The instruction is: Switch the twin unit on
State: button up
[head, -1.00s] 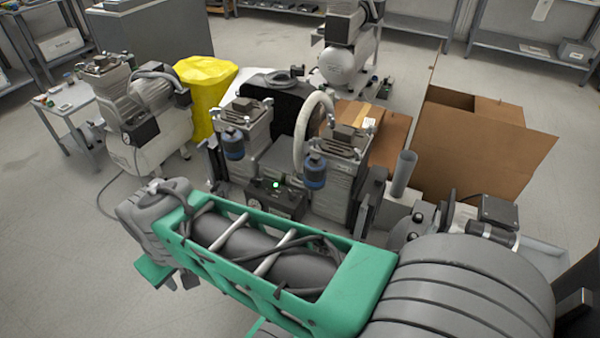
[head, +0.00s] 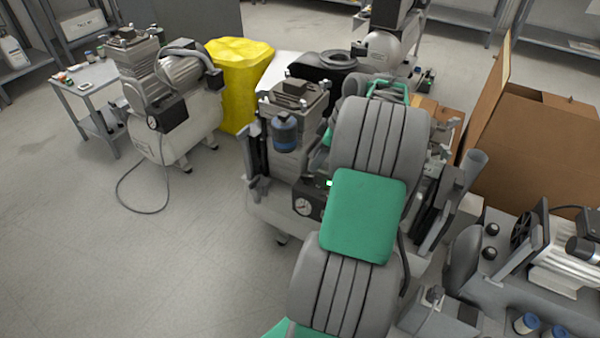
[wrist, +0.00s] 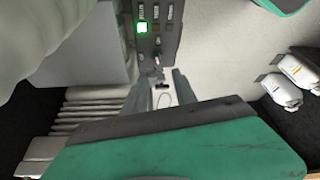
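The twin unit (head: 285,205) stands mid-picture in the head view, with a dark filter bowl on its left pump head; my arm covers much of its right side. A small green light (head: 329,183) glows on its dark control box (head: 306,206), beside a round gauge. In the wrist view the control box (wrist: 168,38) is at the top, with a lit green element (wrist: 143,28) and a row of small light and dark parts. My gripper (wrist: 163,78) points at the box's lower end, its two grey fingers apart with nothing held. Contact cannot be told. In the head view it is hidden behind my arm.
A single compressor (head: 170,100) with a trailing cable stands left, before a yellow bin (head: 240,75). A small table (head: 85,85) is at far left. An open cardboard box (head: 535,130) and another machine (head: 545,260) are at the right. The floor at lower left is clear.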

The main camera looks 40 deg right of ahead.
aim_at(307, 175)
jog(key=b+x, duration=0.3)
jog(key=x, duration=0.4)
jog(key=shift+s+d+f, duration=0.15)
jog(key=shift+f, duration=0.1)
grip_shut()
jog(key=shift+r, duration=0.1)
